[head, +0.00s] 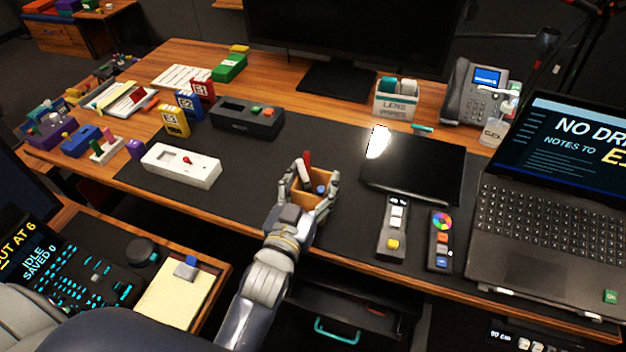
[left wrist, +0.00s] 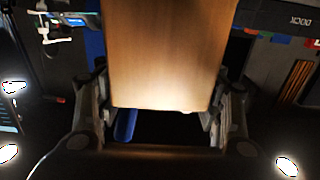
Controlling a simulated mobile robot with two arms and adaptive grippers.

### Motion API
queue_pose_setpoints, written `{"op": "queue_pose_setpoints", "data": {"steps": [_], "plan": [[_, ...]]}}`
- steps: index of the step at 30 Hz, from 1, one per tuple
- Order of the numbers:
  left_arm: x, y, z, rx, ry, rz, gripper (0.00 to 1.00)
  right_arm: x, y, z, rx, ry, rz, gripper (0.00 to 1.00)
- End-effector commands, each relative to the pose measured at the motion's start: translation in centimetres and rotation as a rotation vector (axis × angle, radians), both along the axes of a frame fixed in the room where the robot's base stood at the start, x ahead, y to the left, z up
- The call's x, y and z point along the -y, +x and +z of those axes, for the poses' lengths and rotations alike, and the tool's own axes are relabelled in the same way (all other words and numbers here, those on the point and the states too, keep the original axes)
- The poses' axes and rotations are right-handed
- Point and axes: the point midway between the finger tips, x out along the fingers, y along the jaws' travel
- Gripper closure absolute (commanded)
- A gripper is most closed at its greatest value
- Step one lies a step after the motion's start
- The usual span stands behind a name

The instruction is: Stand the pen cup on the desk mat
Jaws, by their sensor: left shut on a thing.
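The pen cup (head: 318,207) is a tan, wood-coloured box with a red pen and blue and dark things in its mouth. My left gripper (head: 314,189) is shut on it, with a finger on either side. The cup looks roughly upright over the front part of the dark desk mat (head: 255,170); whether its base touches the mat I cannot tell. In the left wrist view, the cup's flat wooden side (left wrist: 172,55) fills the middle between the fingers (left wrist: 160,105). My right gripper is not in view.
A black tablet (head: 415,168) lies right of the cup, with two small control panels (head: 393,228) (head: 440,240) in front. A laptop (head: 545,205) occupies the right. The mat's middle is clear.

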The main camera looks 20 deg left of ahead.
Motion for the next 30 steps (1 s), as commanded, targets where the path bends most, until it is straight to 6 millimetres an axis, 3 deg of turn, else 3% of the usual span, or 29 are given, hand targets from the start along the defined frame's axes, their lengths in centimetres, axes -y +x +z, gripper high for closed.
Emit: {"op": "queue_pose_setpoints", "data": {"steps": [9, 10, 12, 25, 30], "plan": [[0.0, 0.0, -0.2, 0.003, 0.000, 0.000, 0.80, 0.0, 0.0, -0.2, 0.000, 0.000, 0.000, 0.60], [0.0, 0.0, -0.3, 0.001, 0.000, 0.000, 0.36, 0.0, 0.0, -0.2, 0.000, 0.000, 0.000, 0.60], [0.0, 0.0, -0.2, 0.001, 0.000, 0.000, 0.20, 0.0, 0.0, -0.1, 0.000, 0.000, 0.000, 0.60], [0.0, 0.0, 0.2, 0.002, 0.000, 0.000, 0.18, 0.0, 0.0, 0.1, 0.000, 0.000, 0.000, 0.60], [-0.1, -1.8, -0.2, -0.001, 0.000, 0.000, 0.18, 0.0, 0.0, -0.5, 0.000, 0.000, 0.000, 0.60]]}}
